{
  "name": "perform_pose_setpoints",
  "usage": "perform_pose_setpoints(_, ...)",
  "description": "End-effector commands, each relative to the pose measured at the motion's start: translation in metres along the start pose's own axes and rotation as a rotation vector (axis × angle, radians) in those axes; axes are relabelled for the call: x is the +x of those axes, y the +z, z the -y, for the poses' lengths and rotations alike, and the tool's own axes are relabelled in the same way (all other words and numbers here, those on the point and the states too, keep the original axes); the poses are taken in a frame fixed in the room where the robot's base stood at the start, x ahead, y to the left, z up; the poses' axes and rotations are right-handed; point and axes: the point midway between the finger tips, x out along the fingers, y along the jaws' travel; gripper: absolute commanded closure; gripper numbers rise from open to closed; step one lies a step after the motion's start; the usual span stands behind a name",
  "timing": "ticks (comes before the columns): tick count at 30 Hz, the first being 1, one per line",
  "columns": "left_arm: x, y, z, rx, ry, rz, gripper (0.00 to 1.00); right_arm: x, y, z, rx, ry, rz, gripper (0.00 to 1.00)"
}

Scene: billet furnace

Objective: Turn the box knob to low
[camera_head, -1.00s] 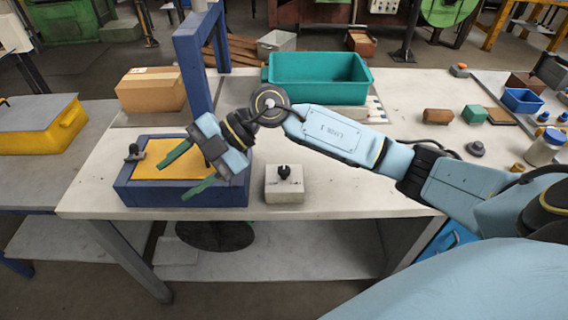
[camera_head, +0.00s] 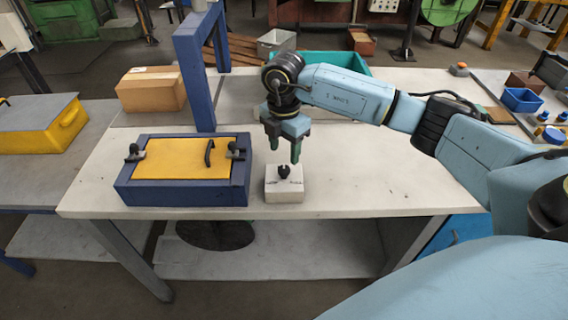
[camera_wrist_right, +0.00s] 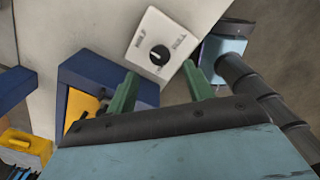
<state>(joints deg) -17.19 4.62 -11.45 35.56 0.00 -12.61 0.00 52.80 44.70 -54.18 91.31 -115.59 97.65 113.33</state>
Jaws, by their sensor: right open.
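A small white box (camera_head: 284,190) with a black knob (camera_head: 284,172) on top stands on the table, right of the blue box. In the right wrist view the white box (camera_wrist_right: 178,31) shows its knob (camera_wrist_right: 159,55) and dark lettering around it; which word the knob points to is too small to tell. My right gripper (camera_head: 288,158) points down just above and behind the knob, open. In the right wrist view its green fingers (camera_wrist_right: 161,82) are apart, with the knob beyond and between them, not touched. My left gripper is not in view.
A blue box (camera_head: 182,198) with a yellow lid (camera_head: 182,160) stands close on the left, with a blue upright frame (camera_head: 194,80) behind it. A cardboard box (camera_head: 150,92) and a green bin (camera_head: 335,62) are farther back. The table right of the white box is clear.

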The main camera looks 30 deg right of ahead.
Motion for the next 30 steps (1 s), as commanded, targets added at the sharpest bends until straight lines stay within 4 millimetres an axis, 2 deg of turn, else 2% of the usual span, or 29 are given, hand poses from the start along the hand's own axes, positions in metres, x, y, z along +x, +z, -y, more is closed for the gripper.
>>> perform_pose_setpoints(3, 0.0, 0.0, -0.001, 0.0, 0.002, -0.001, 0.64, 0.025, -0.001, 0.001, -0.001, -0.003, -0.002, 0.48)
perform_pose_setpoints(9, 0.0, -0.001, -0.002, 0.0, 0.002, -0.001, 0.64, 0.051, -0.001, 0.0, -0.002, 0.0, -0.002, 0.48)
perform_pose_setpoints(13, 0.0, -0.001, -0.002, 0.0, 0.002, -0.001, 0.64, 0.058, -0.001, 0.0, -0.002, 0.0, -0.001, 0.48)
perform_pose_setpoints(21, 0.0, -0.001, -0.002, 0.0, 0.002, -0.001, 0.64, 0.059, -0.001, 0.0, -0.003, 0.001, -0.002, 0.48)
perform_pose_setpoints(23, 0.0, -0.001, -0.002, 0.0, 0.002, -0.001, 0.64, 0.059, -0.001, 0.0, -0.003, 0.001, -0.002, 0.53)
perform_pose_setpoints(30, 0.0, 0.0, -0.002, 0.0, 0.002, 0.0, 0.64, 0.059, -0.001, 0.0, -0.003, 0.001, -0.002, 0.85)
